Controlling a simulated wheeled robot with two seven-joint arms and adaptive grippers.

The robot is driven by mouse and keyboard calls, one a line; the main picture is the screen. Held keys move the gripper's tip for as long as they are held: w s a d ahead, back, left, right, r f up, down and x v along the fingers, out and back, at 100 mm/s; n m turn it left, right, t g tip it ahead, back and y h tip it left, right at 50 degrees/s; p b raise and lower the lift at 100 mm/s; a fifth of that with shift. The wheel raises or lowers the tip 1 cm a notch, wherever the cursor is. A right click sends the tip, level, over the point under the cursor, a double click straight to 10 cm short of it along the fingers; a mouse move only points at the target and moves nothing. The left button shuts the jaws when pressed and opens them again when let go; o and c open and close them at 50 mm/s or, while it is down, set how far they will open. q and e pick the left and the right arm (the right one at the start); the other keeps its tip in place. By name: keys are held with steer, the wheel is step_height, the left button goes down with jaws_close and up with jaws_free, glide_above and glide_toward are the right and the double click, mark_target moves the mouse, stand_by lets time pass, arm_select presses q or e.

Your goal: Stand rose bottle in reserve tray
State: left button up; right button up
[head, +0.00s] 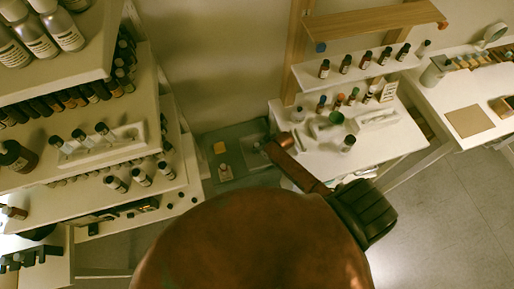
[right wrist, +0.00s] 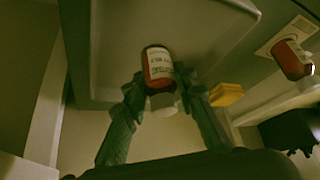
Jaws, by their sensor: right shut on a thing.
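My right gripper (right wrist: 160,88) is shut on a red-amber bottle (right wrist: 158,66) with a white label and white cap. The label is too blurred to read, so I cannot confirm it is the rose one. The cap points toward the wrist. In the head view my right gripper (head: 262,147) is small, over the right part of a grey tray (head: 245,130) low between the shelves. In the wrist view the grey tray surface (right wrist: 215,20) lies beyond the bottle; I cannot tell whether they touch. My left gripper is not in view.
A yellow block (head: 219,147) and another labelled bottle (head: 225,172) are at the grey tray's left; that bottle also shows in the wrist view (right wrist: 292,60). Crowded bottle shelves (head: 90,125) stand left. A white table (head: 375,145) with several bottles stands right.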

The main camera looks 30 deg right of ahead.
steer(key=o, duration=1.2)
steer(key=shift+f, duration=0.1)
steer(key=shift+c, duration=0.2)
steer(key=shift+r, duration=0.25)
steer(key=p+v, duration=0.1)
steer(key=v, duration=1)
steer(key=shift+s+r, duration=0.25)
steer(key=shift+r, duration=0.1)
